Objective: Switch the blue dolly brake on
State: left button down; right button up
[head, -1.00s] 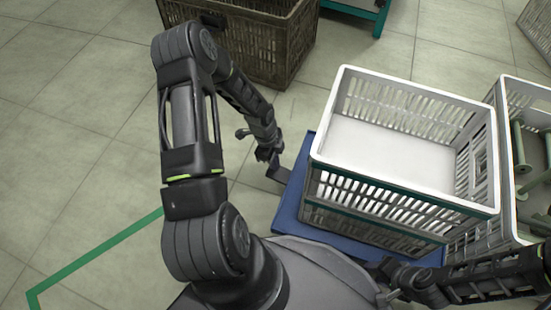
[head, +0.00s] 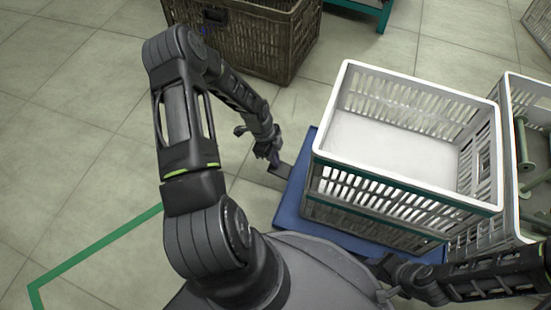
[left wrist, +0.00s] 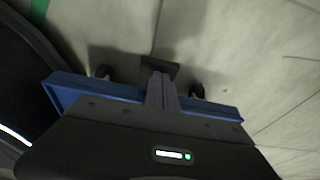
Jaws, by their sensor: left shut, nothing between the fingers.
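The blue dolly (head: 291,208) stands on the floor under a white crate. Its brake looks like a dark flat pedal (head: 281,169) sticking out from the dolly's left edge. In the left wrist view the pedal (left wrist: 160,66) shows beyond the blue edge (left wrist: 92,88), between two dark casters. My left gripper (head: 273,157) is shut and empty, right at the pedal; its fingers (left wrist: 163,92) overlap the pedal's near part in the wrist view. I cannot tell whether they touch it. My right gripper (head: 382,282) is low at the right, by the dolly's near side; its jaws are unclear.
The empty white crate (head: 325,156) with a green band fills most of the dolly. A second crate (head: 508,90) with green spools stands at the right. A brown basket (head: 255,45) stands behind my left arm. The floor left of the dolly is clear.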

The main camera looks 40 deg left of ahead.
pick_arm(q)
jog(key=shift+a+f+h, duration=0.2)
jog(key=shift+h, duration=0.1)
jog(key=shift+s+a+f, duration=0.1)
jog(key=shift+s+a+f+b, duration=0.1)
jog(key=shift+a+f+b, duration=0.15)
jog(key=shift+f, duration=0.25)
jog(key=shift+a+f+b, duration=0.1)
jog(key=shift+f+b, duration=0.2)
jog(key=shift+f, duration=0.15)
jog(key=shift+s+a+f+b, duration=0.1)
jog(key=shift+a+f+b, duration=0.15)
jog(key=shift+f, duration=0.25)
pick_arm(e)
jog(key=shift+w+f, duration=0.15)
jog(key=shift+f, duration=0.5)
pick_arm(q)
jog(key=shift+w+r, duration=0.1)
